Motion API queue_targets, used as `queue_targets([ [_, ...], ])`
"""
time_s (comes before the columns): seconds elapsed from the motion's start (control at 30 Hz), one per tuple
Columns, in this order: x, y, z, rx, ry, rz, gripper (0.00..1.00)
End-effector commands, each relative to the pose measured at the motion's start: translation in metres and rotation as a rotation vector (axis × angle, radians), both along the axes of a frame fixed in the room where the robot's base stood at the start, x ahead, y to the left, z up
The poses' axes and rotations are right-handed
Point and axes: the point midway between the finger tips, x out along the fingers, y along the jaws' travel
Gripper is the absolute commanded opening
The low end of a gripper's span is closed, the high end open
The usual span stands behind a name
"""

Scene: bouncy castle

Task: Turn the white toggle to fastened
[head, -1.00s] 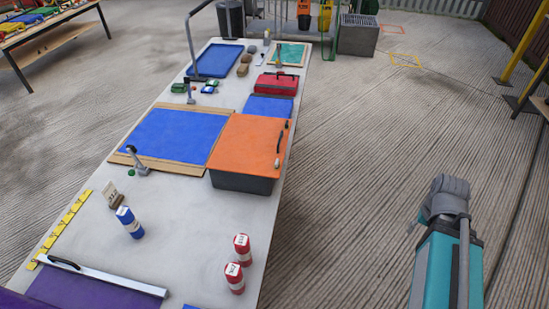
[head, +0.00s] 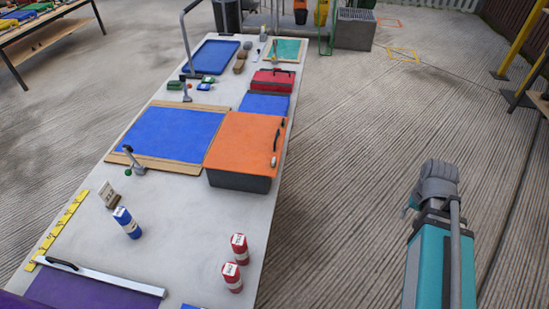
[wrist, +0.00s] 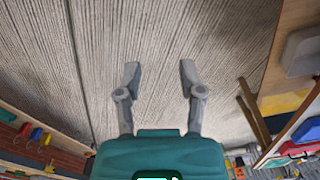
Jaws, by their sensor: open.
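A small white toggle (head: 274,161) sits on the right edge of the orange lid (head: 243,138) of a dark grey box (head: 238,181), just below a black handle (head: 277,139). The toggle is too small to tell which way it is turned. The box stands at the right edge of the long table. My gripper (wrist: 159,72) is open and empty in the wrist view, with bare floor between and beyond its fingers. In the head view my arm is over the floor, to the right of the table and well apart from the box.
A red case (head: 273,82) is behind the orange lid. A toggle clamp (head: 133,160) stands by the blue panel (head: 170,133).

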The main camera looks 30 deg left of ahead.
Motion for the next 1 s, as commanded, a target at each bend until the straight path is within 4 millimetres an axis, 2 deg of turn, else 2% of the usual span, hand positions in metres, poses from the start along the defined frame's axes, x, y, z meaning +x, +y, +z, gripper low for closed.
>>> queue_targets([
  [0.03,0.010,0.014,0.008,0.000,0.000,0.014,0.50],
  [0.2,0.032,0.063,0.024,0.000,0.000,0.050,0.50],
  [0.5,0.060,0.165,0.053,0.000,0.000,0.116,0.50],
  [0.77,0.068,0.262,0.078,0.000,0.000,0.173,0.50],
  [1.0,0.061,0.356,0.101,0.000,0.000,0.225,0.50],
])
